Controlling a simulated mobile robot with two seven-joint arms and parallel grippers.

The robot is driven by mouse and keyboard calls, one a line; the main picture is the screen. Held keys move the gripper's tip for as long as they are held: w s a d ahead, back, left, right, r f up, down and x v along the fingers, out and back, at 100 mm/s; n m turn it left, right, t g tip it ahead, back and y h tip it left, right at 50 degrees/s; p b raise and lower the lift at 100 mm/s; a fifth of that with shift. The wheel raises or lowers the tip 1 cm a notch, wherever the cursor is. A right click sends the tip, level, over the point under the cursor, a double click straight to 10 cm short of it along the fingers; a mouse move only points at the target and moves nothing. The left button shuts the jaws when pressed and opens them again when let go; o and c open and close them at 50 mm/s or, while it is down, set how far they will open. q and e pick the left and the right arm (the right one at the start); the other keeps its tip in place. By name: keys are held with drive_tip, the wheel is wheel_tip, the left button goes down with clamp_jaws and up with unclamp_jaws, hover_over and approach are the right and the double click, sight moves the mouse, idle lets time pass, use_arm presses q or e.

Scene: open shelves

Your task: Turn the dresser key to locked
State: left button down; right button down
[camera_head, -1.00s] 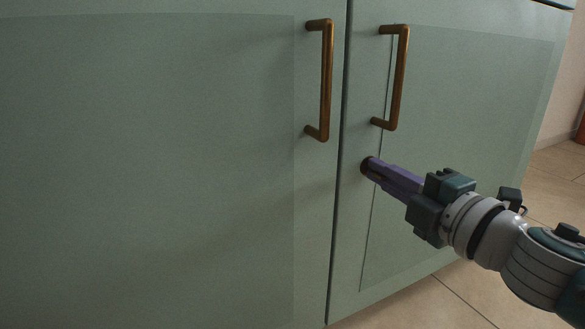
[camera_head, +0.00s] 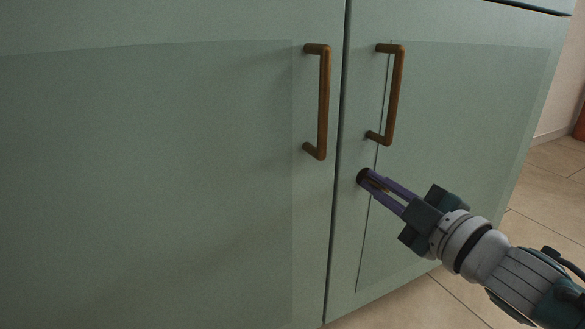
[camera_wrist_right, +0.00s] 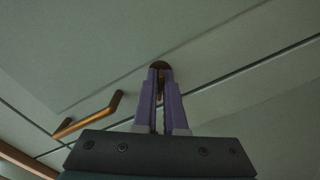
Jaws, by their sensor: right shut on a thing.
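The dresser (camera_head: 200,180) shows as two pale green doors with a dark gap between them. A round dark keyhole plate (camera_head: 363,177) sits on the right door below its handle. My right gripper (camera_head: 371,182) has its purple fingers at this plate, closed on the key. In the right wrist view the gripper (camera_wrist_right: 160,78) points at the round plate (camera_wrist_right: 159,66), and the brassy key (camera_wrist_right: 160,84) shows between the two fingers. The fingers hide much of the key, and I cannot read its exact angle. My left gripper is not in view.
A bronze bar handle (camera_head: 393,95) is on the right door just above the lock, and another handle (camera_head: 322,100) is on the left door. Tiled floor (camera_head: 480,290) is open to the right and below.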

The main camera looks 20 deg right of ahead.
drive_tip(key=m+p, duration=0.2)
drive_tip(key=m, duration=0.3)
drive_tip(key=shift+r+m, duration=0.1)
drive_tip(key=shift+m, duration=0.2)
drive_tip(key=m+p, duration=0.1)
drive_tip(key=m, duration=0.2)
drive_tip(key=shift+m+p, duration=0.3)
drive_tip(key=shift+m, duration=0.9)
drive_tip(key=c, duration=1)
unclamp_jaws()
